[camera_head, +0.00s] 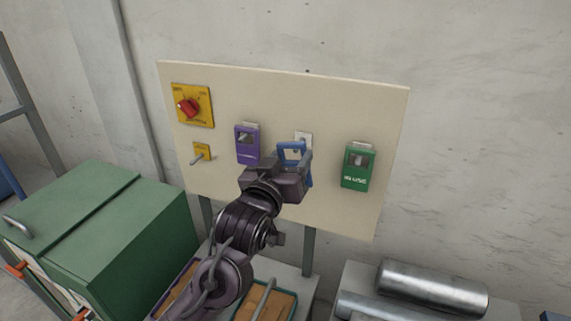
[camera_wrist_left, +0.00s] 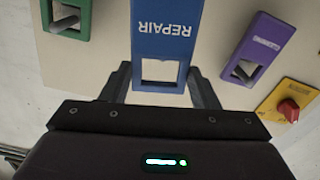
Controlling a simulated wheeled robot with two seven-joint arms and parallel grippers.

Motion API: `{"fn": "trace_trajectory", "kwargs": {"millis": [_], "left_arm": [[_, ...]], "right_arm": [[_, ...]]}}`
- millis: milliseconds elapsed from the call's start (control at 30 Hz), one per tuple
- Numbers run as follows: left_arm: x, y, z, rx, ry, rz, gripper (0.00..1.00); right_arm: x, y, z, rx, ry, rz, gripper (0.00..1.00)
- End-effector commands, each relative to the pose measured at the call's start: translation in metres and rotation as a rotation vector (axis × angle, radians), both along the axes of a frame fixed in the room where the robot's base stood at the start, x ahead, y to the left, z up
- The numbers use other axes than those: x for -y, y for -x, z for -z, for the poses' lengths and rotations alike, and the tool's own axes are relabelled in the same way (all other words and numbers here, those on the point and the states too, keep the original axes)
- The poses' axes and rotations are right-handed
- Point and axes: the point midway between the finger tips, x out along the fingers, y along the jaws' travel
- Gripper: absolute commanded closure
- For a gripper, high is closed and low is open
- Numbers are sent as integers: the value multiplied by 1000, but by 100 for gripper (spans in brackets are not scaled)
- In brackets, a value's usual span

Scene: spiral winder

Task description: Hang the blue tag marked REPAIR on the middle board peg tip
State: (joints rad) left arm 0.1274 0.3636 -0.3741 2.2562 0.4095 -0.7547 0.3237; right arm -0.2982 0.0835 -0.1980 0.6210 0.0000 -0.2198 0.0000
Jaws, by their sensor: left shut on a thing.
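The blue tag (camera_head: 291,149) is held upright by my left gripper (camera_head: 296,166) in front of the cream board. In the left wrist view the blue tag (camera_wrist_left: 163,15) shows the word REPAIR upside down, with its square window between the fingers of my left gripper (camera_wrist_left: 160,88). The gripper is shut on the tag. The middle board peg's pale base plate (camera_head: 304,136) shows just behind and above the tag; the peg tip is hidden. I cannot tell whether the tag touches the peg. My right gripper is not in view.
A purple tag (camera_head: 247,154) hangs left of the middle peg and a green tag (camera_head: 357,178) hangs right of it. The board (camera_head: 290,90) also carries a red knob (camera_head: 187,107) and a small toggle switch (camera_head: 201,155). A green box (camera_head: 110,225) stands at lower left; metal cylinders (camera_head: 430,289) lie lower right.

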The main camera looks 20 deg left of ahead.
Motion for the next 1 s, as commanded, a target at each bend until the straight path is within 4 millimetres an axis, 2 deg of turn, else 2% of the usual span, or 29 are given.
{"fn": "trace_trajectory", "kwargs": {"millis": [700, 1000], "left_arm": [[1, -42, 5, 0, 0, -1, 68], [2, -51, 11, 1, 1, 0, 68]], "right_arm": [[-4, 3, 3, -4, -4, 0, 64], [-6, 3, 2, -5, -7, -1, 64]]}}
